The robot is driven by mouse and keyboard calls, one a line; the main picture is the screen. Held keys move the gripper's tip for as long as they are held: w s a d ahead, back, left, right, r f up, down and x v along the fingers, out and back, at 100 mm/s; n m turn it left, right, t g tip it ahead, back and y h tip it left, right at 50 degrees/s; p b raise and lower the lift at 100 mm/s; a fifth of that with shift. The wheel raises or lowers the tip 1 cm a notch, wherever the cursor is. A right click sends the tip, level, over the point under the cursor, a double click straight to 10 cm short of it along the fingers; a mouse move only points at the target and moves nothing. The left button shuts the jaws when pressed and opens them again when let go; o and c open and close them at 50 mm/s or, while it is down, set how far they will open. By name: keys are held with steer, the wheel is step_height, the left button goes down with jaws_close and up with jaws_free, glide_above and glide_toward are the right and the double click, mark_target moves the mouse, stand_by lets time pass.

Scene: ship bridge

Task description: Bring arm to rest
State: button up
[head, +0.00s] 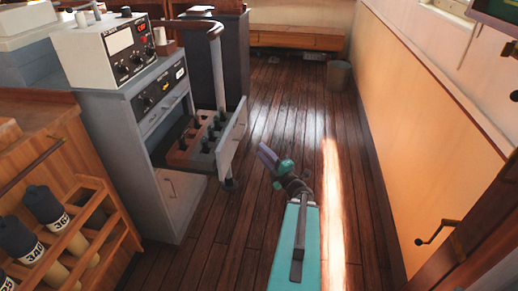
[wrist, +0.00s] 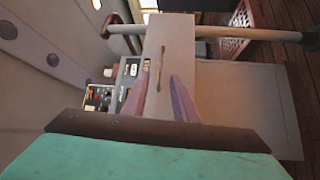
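My gripper (head: 264,153) is at the end of my teal arm, in mid-air over the wooden floor, to the right of the pulled-out drawer of the grey cabinet. In the wrist view its two purple fingers (wrist: 160,76) stand apart with nothing between them; only a grey panel with a small handle shows beyond. The gripper appears clear of the cabinet and drawer.
The open drawer (head: 233,137) juts out from the grey cabinet (head: 180,210) and holds several dark-knobbed items. A wooden rack (head: 100,228) with numbered cylinders stands at left. A bin (head: 339,76) stands far back. Floor between cabinet and right wall is clear.

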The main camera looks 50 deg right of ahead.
steer(key=shift+s+a, duration=0.15)
steer(key=shift+s, duration=0.4)
steer(key=shift+f, duration=0.1)
